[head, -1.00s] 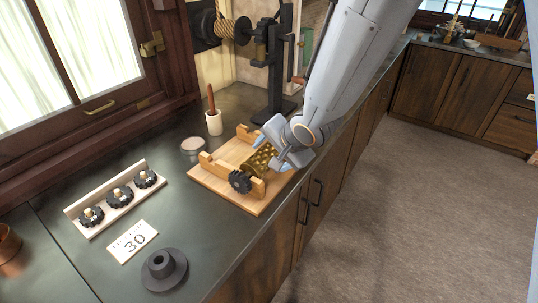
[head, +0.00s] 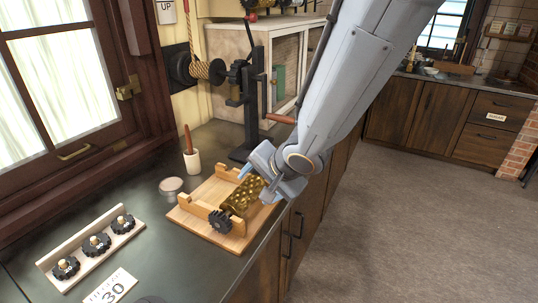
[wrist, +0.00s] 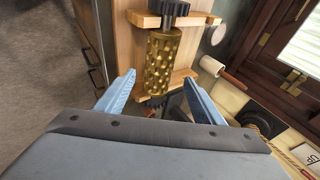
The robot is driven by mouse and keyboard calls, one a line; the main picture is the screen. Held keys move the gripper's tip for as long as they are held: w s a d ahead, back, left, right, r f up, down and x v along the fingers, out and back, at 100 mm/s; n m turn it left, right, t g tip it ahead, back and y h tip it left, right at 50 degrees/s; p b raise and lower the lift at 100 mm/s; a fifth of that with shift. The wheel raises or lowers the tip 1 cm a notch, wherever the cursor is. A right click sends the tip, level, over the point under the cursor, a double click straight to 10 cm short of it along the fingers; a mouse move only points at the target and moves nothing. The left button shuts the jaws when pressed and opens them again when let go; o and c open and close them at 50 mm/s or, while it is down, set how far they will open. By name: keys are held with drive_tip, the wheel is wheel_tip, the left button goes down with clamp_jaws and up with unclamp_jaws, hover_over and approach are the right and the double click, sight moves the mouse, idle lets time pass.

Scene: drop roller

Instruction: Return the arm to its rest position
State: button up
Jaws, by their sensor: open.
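My gripper (head: 266,176) is open and empty, just above and beyond the far end of the brass studded roller (head: 242,196). The roller lies in a wooden cradle (head: 192,203) on the counter, with a black gear (head: 220,222) at its near end. My grey arm comes down from the upper right in the head view and hides part of the roller's far end.
A black stand with a crank (head: 250,95) rises behind the cradle, close to my arm. Open floor (head: 430,220) lies right.

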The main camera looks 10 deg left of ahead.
drive_tip(key=d+n+h, duration=0.1)
drive_tip(key=d+h, duration=0.2)
drive_tip(key=d, duration=0.8)
drive_tip(key=s+d+f+n+g+h, duration=0.1)
drive_tip(key=s+d+n+g, duration=0.1)
drive_tip(key=s+d, duration=0.3)
drive_tip(key=s+d+f+n+g+h, duration=0.1)
drive_tip(key=s+d, duration=0.5)
drive_tip(key=d, duration=0.6)
drive_tip(key=shift+s+n+g, duration=0.2)
drive_tip(key=shift+n+g, duration=0.5)
drive_tip(key=shift+n, duration=0.1)
